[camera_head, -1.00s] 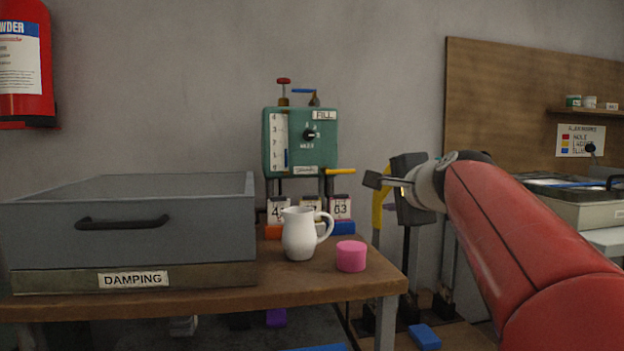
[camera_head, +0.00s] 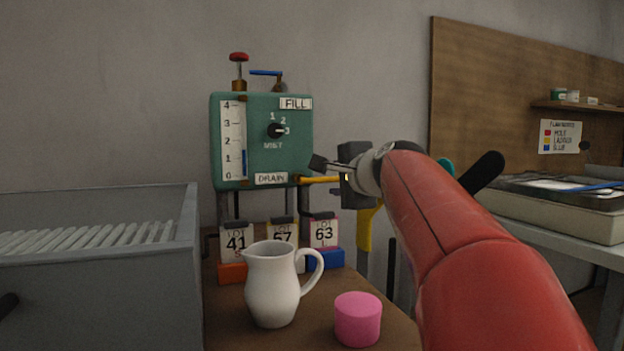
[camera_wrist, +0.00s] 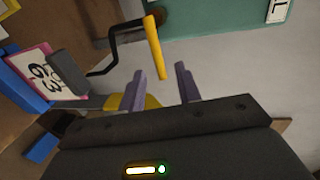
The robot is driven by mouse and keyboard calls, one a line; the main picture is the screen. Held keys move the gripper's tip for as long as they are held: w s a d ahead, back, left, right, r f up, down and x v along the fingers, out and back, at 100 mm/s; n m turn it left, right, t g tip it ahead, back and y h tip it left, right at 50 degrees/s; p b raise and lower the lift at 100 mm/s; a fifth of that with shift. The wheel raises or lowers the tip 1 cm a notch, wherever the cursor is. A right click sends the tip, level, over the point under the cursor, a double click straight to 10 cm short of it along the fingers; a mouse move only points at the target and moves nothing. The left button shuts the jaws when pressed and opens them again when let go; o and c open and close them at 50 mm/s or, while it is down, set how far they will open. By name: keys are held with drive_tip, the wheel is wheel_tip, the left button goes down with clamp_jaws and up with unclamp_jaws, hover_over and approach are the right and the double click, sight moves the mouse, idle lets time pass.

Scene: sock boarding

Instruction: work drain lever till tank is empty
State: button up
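The green tank (camera_head: 262,165) hangs on the wall at the back. Its white gauge (camera_head: 232,130) shows a blue column between 1 and 2. The drain lever (camera_head: 312,180), with a yellow handle, sticks out to the right beside the DRAIN label (camera_head: 271,179). In the head view my gripper is close to the lever's right end.
A white pitcher (camera_head: 273,285) and a pink cylinder (camera_head: 358,319) stand on the wooden table in front of the tank. Lot cards in coloured blocks (camera_head: 325,260) stand behind them, under the tank. A grey damping bin (camera_head: 100,290) fills the left. A side bench (camera_head: 560,215) is at the right.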

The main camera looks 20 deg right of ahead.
sight(330, 180)
drive_tip(key=w, duration=0.3)
drive_tip(key=w+f, duration=0.1)
drive_tip(key=w, duration=0.2)
drive_tip(key=shift+w+f+p, duration=0.15)
drive_tip(key=shift+p, duration=0.2)
clamp_jaws()
